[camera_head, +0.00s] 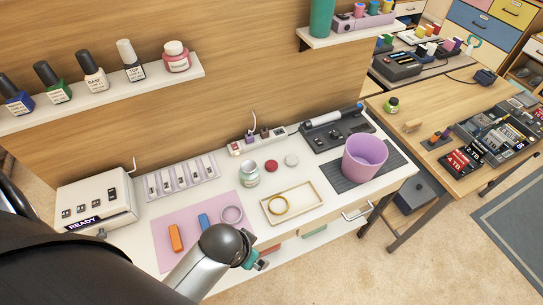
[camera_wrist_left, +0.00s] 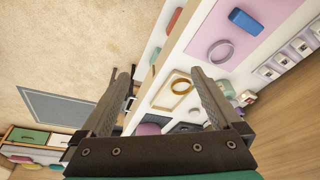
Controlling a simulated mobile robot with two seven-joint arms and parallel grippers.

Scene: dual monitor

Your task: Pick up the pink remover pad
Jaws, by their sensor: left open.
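A small dark pink round piece (camera_head: 271,166), which looks like the pink remover pad, lies on the white desk in the head view. It lies between a glass jar (camera_head: 249,174) and a pale round piece (camera_head: 291,160). I cannot make it out clearly in the wrist view. My left gripper (camera_wrist_left: 160,75) is open and empty in the left wrist view. In the head view its teal part (camera_head: 250,260) shows at the desk's front edge, well in front of the pink piece, with the fingers largely hidden. My right gripper is not in view.
A shallow tray (camera_head: 309,183) with a yellow ring (camera_head: 278,205) lies in front of the pink piece. A purple cup (camera_head: 364,160) stands to the right. A pink mat (camera_head: 168,219) with orange and blue blocks lies left. A power strip (camera_head: 262,139) runs behind. A bottle shelf (camera_head: 110,92) hangs above.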

